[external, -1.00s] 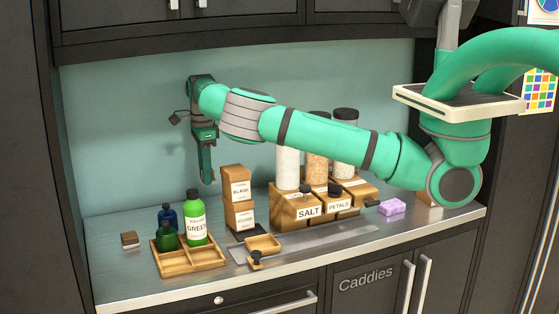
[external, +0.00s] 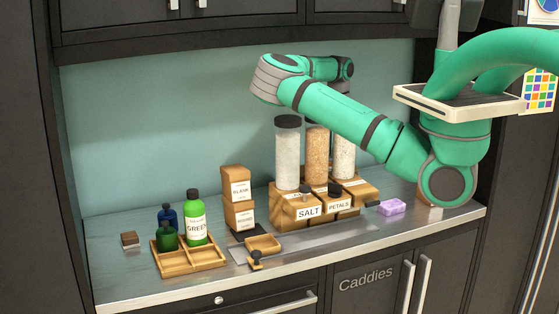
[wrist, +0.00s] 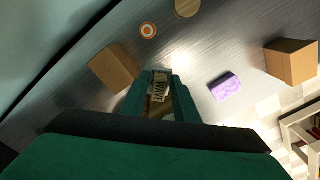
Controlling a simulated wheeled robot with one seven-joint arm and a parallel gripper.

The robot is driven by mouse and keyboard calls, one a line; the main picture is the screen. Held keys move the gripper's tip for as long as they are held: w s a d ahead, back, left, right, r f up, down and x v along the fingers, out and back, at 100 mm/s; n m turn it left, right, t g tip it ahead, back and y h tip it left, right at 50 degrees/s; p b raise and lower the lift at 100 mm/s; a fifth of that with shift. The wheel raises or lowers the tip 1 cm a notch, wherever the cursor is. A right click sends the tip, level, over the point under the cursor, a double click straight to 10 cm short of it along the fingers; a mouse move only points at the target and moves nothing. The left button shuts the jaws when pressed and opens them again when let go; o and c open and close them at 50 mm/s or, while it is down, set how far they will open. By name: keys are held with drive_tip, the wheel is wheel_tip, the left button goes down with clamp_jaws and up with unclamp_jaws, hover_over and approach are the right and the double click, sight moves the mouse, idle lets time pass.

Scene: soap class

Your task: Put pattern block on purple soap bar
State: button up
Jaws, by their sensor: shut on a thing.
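In the wrist view my gripper (wrist: 161,82) is shut on the pattern block (wrist: 159,88), a small tan block with dark markings held between the green fingers. The purple soap bar (wrist: 227,87) lies on the metal counter, to the right of the fingers and apart from them. In the external view the purple soap bar (external: 391,206) lies at the right of the counter, near my arm's base. There the gripper and the held block are hidden behind my arm.
Tall jars (external: 288,155) stand behind wooden SALT and PETALS boxes (external: 310,211). A wooden tray (external: 207,258) with bottles is at left, near a small brown block (external: 129,239). In the wrist view wooden boxes (wrist: 114,68) (wrist: 291,62) flank the fingers.

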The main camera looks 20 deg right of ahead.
drive_tip(key=s+d+m, duration=0.7)
drive_tip(key=m, duration=1.1)
approach(387, 206)
drive_tip(key=shift+s+f, duration=0.15)
drive_tip(key=shift+f, duration=2.8)
drive_tip(key=o, duration=0.6)
drive_tip(key=shift+f, duration=0.15)
drive_tip(key=o, duration=0.4)
